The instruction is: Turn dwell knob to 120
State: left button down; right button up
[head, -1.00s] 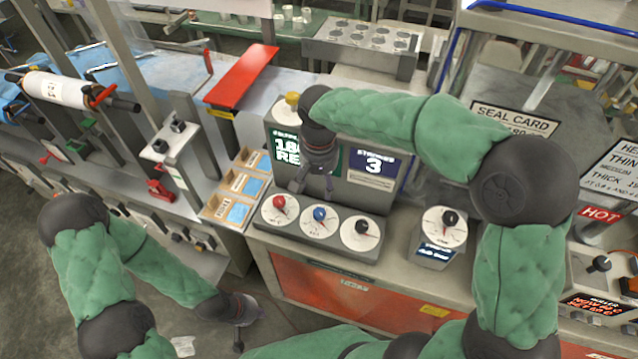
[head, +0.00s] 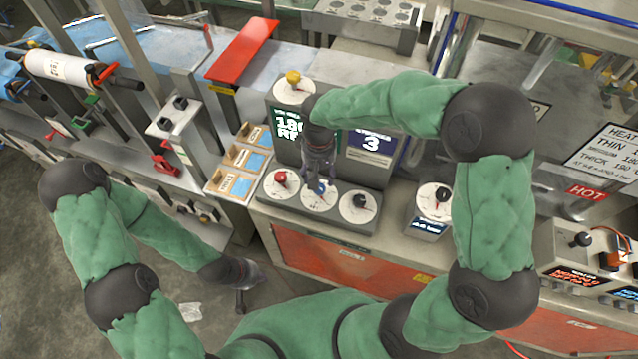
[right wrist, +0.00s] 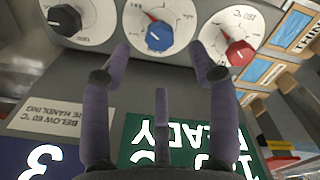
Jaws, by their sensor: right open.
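A grey control box carries a red knob (head: 281,178), a blue knob (head: 321,188) and a black knob (head: 360,202) on white dials. No dwell label can be read on them. In the right wrist view, the right gripper's fingers (right wrist: 160,65) point toward the blue knob (right wrist: 160,38), with the red knob (right wrist: 240,53) to the right and the black knob (right wrist: 66,20) to the left. The fingers stand apart, not around a knob. My left gripper (head: 240,300) hangs low at the left, away from the box.
A yellow knob (head: 293,78) sits on top of the box. A separate small box with a black knob (head: 440,196) stands to the right. Parts trays (head: 240,160) lie to the left. My right arm covers part of the display panel.

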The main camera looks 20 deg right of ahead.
aim_at(319, 191)
notch_tip(319, 191, down, 6)
jog(key=shift+f+b, duration=0.15)
jog(key=shift+b, duration=0.3)
jog(key=c, duration=1.1)
